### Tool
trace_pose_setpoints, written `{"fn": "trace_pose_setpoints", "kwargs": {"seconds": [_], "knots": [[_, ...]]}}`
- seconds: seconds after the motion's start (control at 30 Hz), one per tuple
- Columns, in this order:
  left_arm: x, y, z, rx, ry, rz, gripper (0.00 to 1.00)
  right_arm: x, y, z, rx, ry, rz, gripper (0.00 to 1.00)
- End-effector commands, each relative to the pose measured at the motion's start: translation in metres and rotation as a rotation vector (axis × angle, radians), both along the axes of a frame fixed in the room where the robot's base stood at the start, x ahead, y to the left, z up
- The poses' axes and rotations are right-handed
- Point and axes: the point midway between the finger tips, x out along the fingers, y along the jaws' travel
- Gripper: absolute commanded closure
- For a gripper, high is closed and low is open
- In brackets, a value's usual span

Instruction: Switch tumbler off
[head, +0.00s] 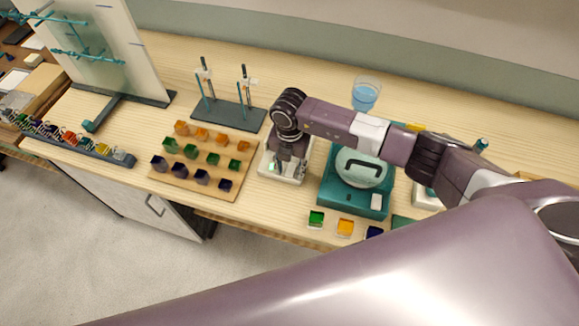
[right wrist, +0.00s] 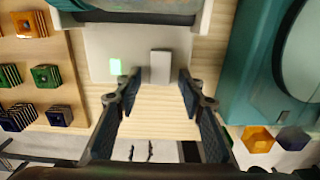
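A pale grey device base (right wrist: 205,42) lies under my right gripper. On it are a small grey block-like switch (right wrist: 160,64) and a lit green square (right wrist: 115,67) to its left. I take the grey block to be the tumbler; which way it is set I cannot tell. My right gripper (right wrist: 160,86) is open, its fingers pointing at the device, with the switch showing between the fingertips. No contact is visible. In the head view the right gripper (head: 288,167) points down over the white device (head: 274,173) and hides much of it. My left gripper is out of view.
A teal device (head: 328,190) with a round pale top stands close on the right. A wooden board (head: 228,186) with coloured cubes is close on the left. Behind are a rod stand (head: 232,115) and a glass beaker (head: 366,93). Loose coloured cubes (head: 345,227) lie near the front edge.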

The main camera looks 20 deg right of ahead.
Motion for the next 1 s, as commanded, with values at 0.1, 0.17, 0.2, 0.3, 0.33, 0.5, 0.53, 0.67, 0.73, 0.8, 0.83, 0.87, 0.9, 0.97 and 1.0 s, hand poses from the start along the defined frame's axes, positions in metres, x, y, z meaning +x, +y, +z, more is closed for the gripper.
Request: {"fn": "trace_pose_setpoints", "kwargs": {"seconds": [0.1,0.17,0.2,0.3,0.33,0.5,0.53,0.67,0.73,0.8,0.83,0.87,0.9,0.97,1.0], "knots": [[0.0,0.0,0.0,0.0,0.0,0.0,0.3,0.0,0.0,0.0,0.0,0.0,0.0,0.64],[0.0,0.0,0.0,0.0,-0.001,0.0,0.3,0.0,0.0,0.0,0.0,0.0,0.0,0.64],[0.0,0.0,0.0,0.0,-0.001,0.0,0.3,0.0,0.0,0.0,0.001,-0.001,0.001,0.68],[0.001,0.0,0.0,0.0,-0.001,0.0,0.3,0.0,0.0,0.0,0.001,0.0,0.0,0.79],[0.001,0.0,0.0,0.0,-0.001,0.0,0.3,0.0,0.0,0.0,0.001,0.0,0.0,0.82],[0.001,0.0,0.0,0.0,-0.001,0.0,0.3,0.0,0.0,0.0,0.001,0.0,0.0,1.0],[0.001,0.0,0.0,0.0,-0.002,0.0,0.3,0.0,0.0,0.0,0.001,0.0,0.0,1.0],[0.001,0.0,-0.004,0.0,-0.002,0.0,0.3,0.001,0.0,-0.001,0.007,0.01,-0.002,1.0],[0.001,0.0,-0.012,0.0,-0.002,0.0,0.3,0.003,-0.001,-0.003,0.021,0.033,-0.003,1.0],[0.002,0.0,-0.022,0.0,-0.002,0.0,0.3,0.005,-0.002,-0.005,0.046,0.07,-0.004,1.0],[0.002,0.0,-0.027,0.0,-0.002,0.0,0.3,0.005,-0.003,-0.005,0.059,0.089,-0.004,1.0],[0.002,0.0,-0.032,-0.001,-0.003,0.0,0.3,0.006,-0.003,-0.005,0.073,0.109,-0.004,1.0],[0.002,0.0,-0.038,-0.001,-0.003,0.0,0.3,0.007,-0.004,-0.005,0.09,0.133,-0.005,1.0],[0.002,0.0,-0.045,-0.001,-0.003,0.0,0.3,0.007,-0.004,-0.004,0.113,0.167,-0.004,1.0],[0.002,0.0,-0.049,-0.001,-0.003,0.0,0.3,0.008,-0.004,-0.003,0.126,0.186,-0.003,1.0]]}}
